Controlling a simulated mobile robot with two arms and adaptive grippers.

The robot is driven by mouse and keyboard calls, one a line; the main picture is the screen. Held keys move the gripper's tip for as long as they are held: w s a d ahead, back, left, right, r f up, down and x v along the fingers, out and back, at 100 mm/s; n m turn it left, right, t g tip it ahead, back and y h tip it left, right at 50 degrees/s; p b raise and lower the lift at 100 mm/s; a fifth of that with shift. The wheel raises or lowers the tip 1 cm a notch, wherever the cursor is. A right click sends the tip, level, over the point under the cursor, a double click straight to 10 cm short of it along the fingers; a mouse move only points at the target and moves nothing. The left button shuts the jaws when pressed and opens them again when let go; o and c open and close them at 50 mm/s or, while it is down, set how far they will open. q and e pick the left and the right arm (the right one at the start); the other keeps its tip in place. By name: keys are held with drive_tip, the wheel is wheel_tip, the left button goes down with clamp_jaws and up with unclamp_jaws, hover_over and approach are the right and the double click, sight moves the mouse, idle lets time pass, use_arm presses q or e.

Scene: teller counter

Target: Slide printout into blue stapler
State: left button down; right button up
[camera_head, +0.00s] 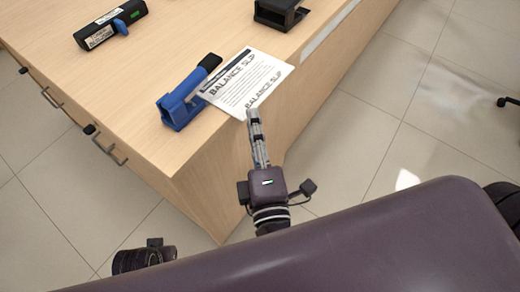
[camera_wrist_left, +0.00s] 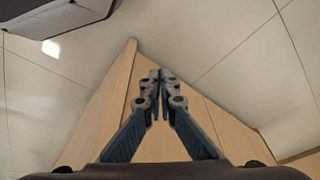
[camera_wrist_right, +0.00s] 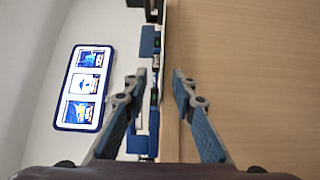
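The blue stapler (camera_head: 180,103) with a black top end stands on the counter near its front edge. The white printout (camera_head: 248,80), headed "BALANCE SLIP", lies beside it to the right, its left edge close to or overlapping the stapler. Its near corner reaches the counter edge. My right gripper (camera_head: 252,116) is at that corner. In the right wrist view its fingers (camera_wrist_right: 158,77) are apart; I cannot tell whether the paper lies between them. Blue parts (camera_wrist_right: 148,42), probably the stapler, show ahead. My left gripper (camera_wrist_left: 160,75) is shut and empty, low beside the counter.
The wooden counter (camera_head: 150,60) has a black device (camera_head: 108,27) with a blue part at the back left and a dark holder (camera_head: 278,12) at the back. Drawer handles (camera_head: 108,150) stick out on its left side. Tiled floor (camera_head: 380,110) is open to the right.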

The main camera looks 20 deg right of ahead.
drive_tip(key=s+a, duration=0.1)
drive_tip(key=s, duration=0.9)
drive_tip(key=shift+w+a, duration=0.1)
drive_tip(key=shift+a, duration=0.05)
